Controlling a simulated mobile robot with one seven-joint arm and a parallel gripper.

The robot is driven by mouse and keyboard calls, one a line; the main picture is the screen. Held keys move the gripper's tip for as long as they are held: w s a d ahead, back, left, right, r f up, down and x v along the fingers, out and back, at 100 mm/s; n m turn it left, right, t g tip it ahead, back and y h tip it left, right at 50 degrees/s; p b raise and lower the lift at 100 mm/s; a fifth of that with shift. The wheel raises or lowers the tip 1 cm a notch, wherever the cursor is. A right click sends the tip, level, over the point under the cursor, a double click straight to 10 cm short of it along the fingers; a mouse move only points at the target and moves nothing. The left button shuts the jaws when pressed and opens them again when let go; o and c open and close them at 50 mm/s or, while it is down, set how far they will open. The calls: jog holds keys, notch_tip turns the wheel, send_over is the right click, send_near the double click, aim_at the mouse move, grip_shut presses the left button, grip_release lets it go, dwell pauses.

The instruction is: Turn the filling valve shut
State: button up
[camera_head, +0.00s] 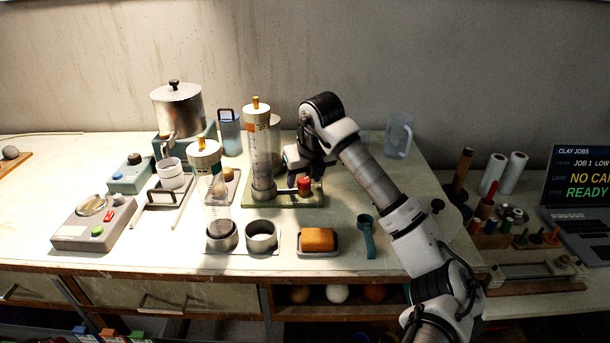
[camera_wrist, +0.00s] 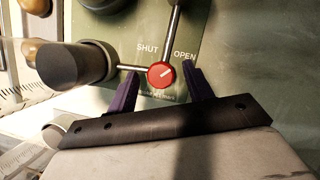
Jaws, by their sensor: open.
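The filling valve is a red round knob (camera_wrist: 161,75) on a green plate (camera_wrist: 222,30), with SHUT printed to its upper left and OPEN to its upper right. Its white pointer line slants up and right, toward OPEN. My gripper (camera_wrist: 159,80) is open, with one dark purple finger on each side of the knob; I cannot tell whether they touch it. In the head view the red knob (camera_head: 304,184) sits beside a tall clear cylinder (camera_head: 260,150) on the green base (camera_head: 285,200). My gripper (camera_head: 300,166) is just above the knob there.
Metal pipes join at the knob. A second clear cylinder (camera_head: 216,190) stands to the left. A clear jug (camera_head: 398,134) stands at the back right.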

jog(key=c, duration=1)
jog(key=shift+o, duration=0.2)
jog(key=shift+d+n+b, duration=0.1)
jog(key=shift+n+b, duration=0.2)
jog(key=shift+n, duration=0.2)
jog(key=n+y+b, duration=0.1)
jog(key=n, duration=0.1)
jog(key=shift+w+d+n+g, duration=0.1)
jog(key=shift+n+g, duration=0.2)
jog(key=shift+n, duration=0.1)
jog(key=n+g+y, duration=0.1)
jog(key=n, duration=0.3)
jog(key=shift+w+r+n, duration=0.1)
jog(key=shift+n, duration=0.2)
jog(key=n+g+p, duration=0.1)
jog(key=n, duration=0.1)
jog(key=n+g, duration=0.1)
jog(key=n, duration=0.2)
jog(key=shift+w+r+y+p, duration=0.1)
jog(key=shift+y+p, duration=0.2)
jog(key=shift+p, duration=0.05)
jog(key=shift+w+n+g+p, duration=0.15)
jog(key=shift+n+g+p, duration=0.8)
jog(key=shift+n, duration=1.55)
